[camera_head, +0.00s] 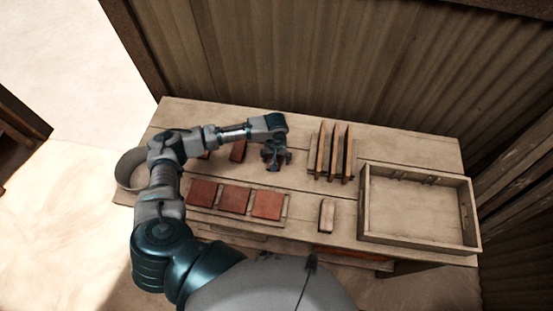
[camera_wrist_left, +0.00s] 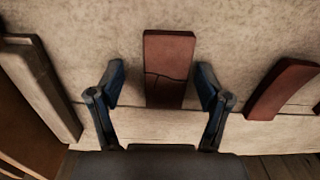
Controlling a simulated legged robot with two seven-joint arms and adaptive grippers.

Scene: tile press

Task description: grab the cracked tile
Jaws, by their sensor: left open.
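The cracked tile (camera_wrist_left: 168,60) is a reddish-brown slab with a dark crack across its lower half. It lies on the worktop in the middle of the left wrist view. My left gripper (camera_wrist_left: 161,86) is open, with one finger on each side of the tile's lower part and a gap on both sides. In the head view my left gripper (camera_head: 275,158) hangs over the back half of the table, pointing down. The cracked tile is mostly or fully hidden beneath it there. My right gripper is not in view.
Another red tile (camera_head: 238,150) lies left of the gripper. Several tiles sit in a row on a board (camera_head: 221,211) in front. A rack of upright wooden slats (camera_head: 331,152) stands close to the right, with a wooden tray (camera_head: 418,245) beyond. A small block (camera_head: 326,215) lies in front.

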